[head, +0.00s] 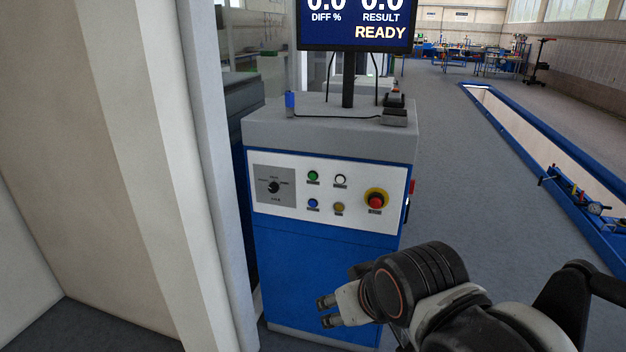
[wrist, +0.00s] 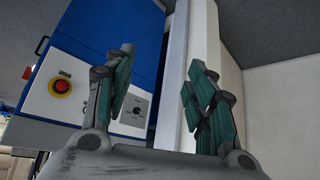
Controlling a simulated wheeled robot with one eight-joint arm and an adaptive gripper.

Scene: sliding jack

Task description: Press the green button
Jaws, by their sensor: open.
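The green button (head: 313,175) is a small round button at the upper left of the button group on the white panel (head: 332,217) of a blue and grey console (head: 325,262). A white button (head: 340,180) is to its right, and a blue button (head: 312,203) is below it. My gripper (head: 328,311) is in front of the console, below the panel and apart from it. In the wrist view, my gripper (wrist: 158,100) is open and empty, its two fingers apart. The left finger hides part of the panel there, and I cannot make out the green button.
A yellow button (head: 338,208), a red emergency stop (head: 376,200) and a rotary selector (head: 274,187) share the panel. A screen (head: 356,30) reading READY stands on the console. A pale wall column (head: 215,170) is close on the left. Open floor and a blue-edged pit lie right.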

